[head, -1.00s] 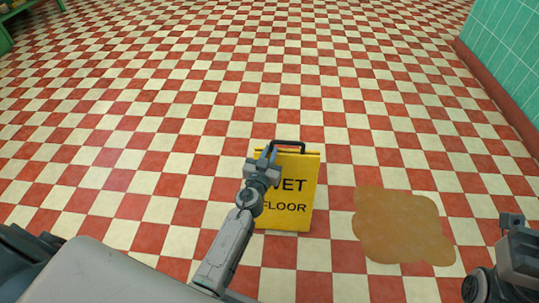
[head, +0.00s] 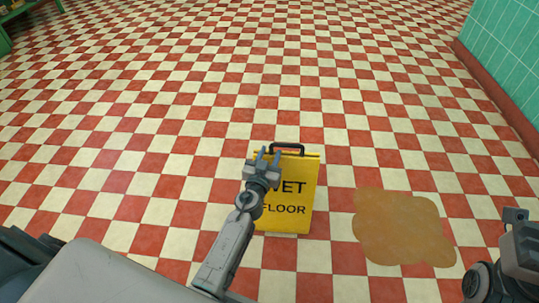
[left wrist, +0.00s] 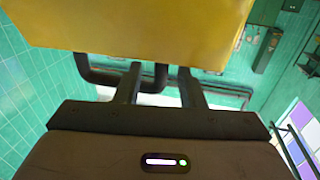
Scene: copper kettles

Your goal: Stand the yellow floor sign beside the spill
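The yellow floor sign (head: 299,222) with black lettering and a black handle (head: 286,147) stands on the checkered floor. The brown spill (head: 402,229) lies to its right, with a narrow strip of tiles between. My left gripper (head: 269,155) is at the sign's top left, by the handle, its two fingers apart. The left wrist view shows these open fingers (left wrist: 158,88) close to the black handle (left wrist: 98,75), below the yellow panel (left wrist: 140,22); neither finger pair closes on it. The gripper hides part of the sign's lettering. My right gripper (head: 514,216) is at the right edge, its fingers unclear.
A green tiled wall (head: 507,50) with a red base runs along the right. A green piece of furniture (head: 20,10) stands at the far left corner. The checkered floor behind and left of the sign is clear.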

